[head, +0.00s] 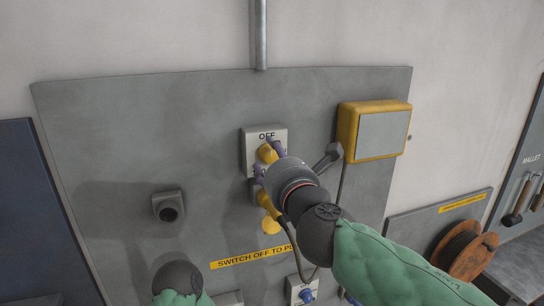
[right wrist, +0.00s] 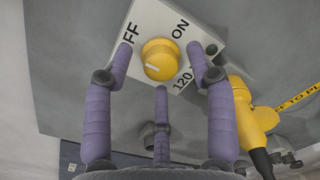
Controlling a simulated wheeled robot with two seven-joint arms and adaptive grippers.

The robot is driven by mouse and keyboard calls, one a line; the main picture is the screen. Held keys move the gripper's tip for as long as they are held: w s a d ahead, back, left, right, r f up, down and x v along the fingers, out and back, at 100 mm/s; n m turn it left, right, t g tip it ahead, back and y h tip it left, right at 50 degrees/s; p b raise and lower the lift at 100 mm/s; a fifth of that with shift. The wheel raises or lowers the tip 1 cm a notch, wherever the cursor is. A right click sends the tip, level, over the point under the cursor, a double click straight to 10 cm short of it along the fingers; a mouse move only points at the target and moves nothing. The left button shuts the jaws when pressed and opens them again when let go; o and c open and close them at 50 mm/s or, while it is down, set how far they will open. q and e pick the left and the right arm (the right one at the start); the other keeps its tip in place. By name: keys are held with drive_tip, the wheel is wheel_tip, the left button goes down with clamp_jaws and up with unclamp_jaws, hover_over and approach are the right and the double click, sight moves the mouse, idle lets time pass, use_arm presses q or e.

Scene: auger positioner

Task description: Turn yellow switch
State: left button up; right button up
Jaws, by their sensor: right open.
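The yellow switch (head: 266,153) is a round knob on a pale plate marked OFF, fixed to the grey wall panel. In the right wrist view the knob (right wrist: 160,59) carries a white mark, and the plate (right wrist: 205,35) also shows ON and 120. My right gripper (head: 268,158) is at the switch and partly hides it in the head view. In the right wrist view its purple fingers (right wrist: 160,58) are open, with one fingertip on each side of the knob and a third finger below. Gaps show between knob and fingertips. My left gripper is out of view.
A yellow plug (right wrist: 252,108) with a black cable sits beside the plate. A yellow-framed box (head: 382,132), a small grey socket (head: 168,207) and a blue connector (head: 304,294) are on the panel. A cable reel (head: 468,255) stands at right.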

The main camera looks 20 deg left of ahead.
drive_tip(key=shift+w+a, duration=0.25)
drive_tip(key=shift+w, duration=0.2)
drive_tip(key=shift+s, duration=0.1)
drive_tip(key=c, duration=1.1)
